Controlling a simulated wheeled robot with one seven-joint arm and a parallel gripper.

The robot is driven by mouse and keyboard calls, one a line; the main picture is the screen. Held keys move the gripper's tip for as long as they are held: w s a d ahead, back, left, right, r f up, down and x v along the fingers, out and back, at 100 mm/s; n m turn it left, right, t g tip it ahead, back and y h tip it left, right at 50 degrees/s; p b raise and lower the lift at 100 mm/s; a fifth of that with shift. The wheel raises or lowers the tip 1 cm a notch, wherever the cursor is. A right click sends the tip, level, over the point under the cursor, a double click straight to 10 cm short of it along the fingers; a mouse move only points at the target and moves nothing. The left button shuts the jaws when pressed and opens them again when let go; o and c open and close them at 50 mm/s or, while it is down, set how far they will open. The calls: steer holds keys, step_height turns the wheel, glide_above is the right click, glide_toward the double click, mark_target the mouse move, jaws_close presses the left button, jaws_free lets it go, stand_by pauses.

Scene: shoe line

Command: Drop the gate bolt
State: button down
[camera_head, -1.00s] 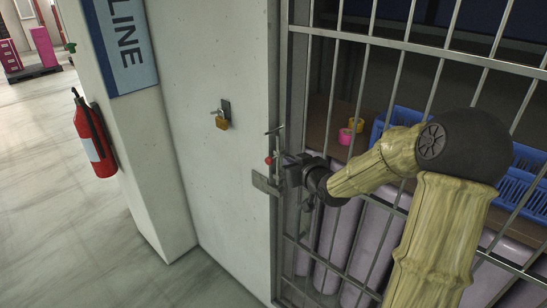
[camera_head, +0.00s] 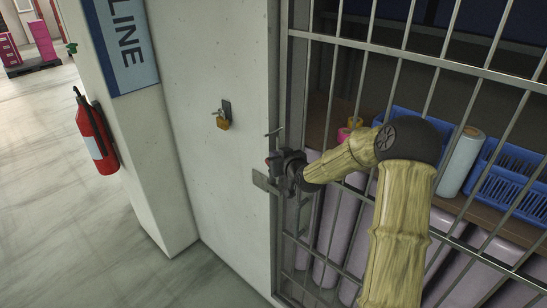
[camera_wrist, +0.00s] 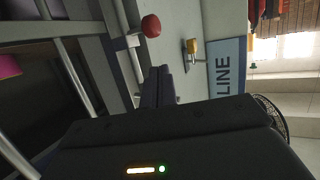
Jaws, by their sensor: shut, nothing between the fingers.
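The gate bolt sits at the left edge of the barred gate (camera_head: 368,42). Its red ball knob (camera_wrist: 151,26) shows in the wrist view on a metal rod. In the head view the bolt's thin upper end (camera_head: 274,131) shows above my gripper (camera_head: 275,166), and a metal plate (camera_head: 266,183) shows below it. My gripper is in front of the bolt, and its dark fingers (camera_wrist: 157,84) are together and empty. In the wrist view they appear apart from the knob. My gripper partly hides the bolt in the head view.
A brass padlock (camera_head: 223,124) hangs on the pale wall (camera_head: 205,60) left of the gate. A fire extinguisher (camera_head: 94,132) hangs farther left. Behind the bars are blue crates (camera_head: 510,183) and several pale rolls (camera_head: 340,235). The floor (camera_head: 70,230) at left is clear.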

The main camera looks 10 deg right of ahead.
steer(key=f, duration=0.1)
steer(key=w+f+p, duration=0.2)
steer(key=shift+a+f, duration=0.25)
steer(key=shift+f, duration=0.05)
step_height(320, 180, down, 5)
steer(key=b, duration=0.7)
steer(key=shift+r, duration=0.15)
stand_by(0.4)
steer(key=r+b+v, duration=0.2)
steer(key=v, duration=1.1)
steer(key=shift+w+r+b, duration=0.2)
steer(key=shift+w+b, duration=0.1)
steer(key=shift+w, duration=0.1)
steer(key=shift+a, duration=0.1)
